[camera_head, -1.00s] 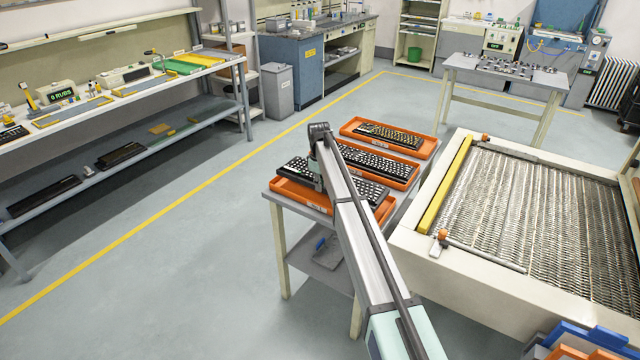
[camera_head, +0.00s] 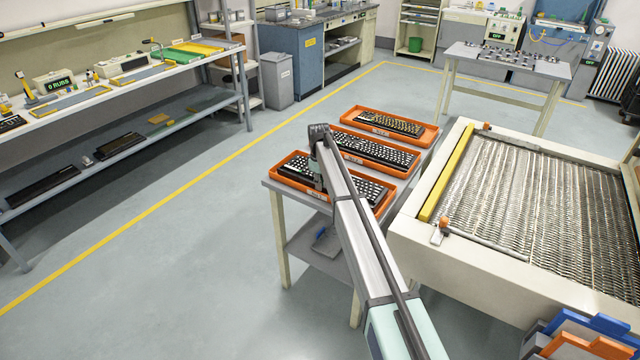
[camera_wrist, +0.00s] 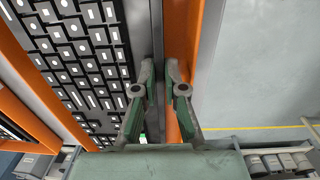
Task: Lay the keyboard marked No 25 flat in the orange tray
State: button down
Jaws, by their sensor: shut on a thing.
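A black keyboard with white keycaps (camera_head: 354,188) lies in the nearest orange tray (camera_head: 292,155), looking about level with the tray's rim around it. In the wrist view the keyboard (camera_wrist: 85,60) fills the left side, with an orange tray wall (camera_wrist: 183,40) to its right. My gripper (camera_wrist: 160,72) points down at the keyboard's long edge, close beside that wall, and is shut on the keyboard. In the head view my gripper (camera_head: 318,182) is partly hidden by my arm. I cannot read a No 25 mark, nor tell whether the keyboard's underside touches the tray floor.
Two more orange trays stand behind on the same table, the middle one with a black keyboard (camera_head: 375,150), the far one with a yellowish-keyed keyboard (camera_head: 390,124). A cream machine with a metal mesh bed (camera_head: 530,220) stands close on the right. Open floor lies left.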

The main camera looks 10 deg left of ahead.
jog(key=shift+f, duration=0.3)
dwell(0.9)
jog(key=c, duration=1.2)
grip_release()
jog(key=shift+r, duration=0.1)
jog(key=shift+r+p, duration=1.35)
jog(key=shift+r, duration=2.05)
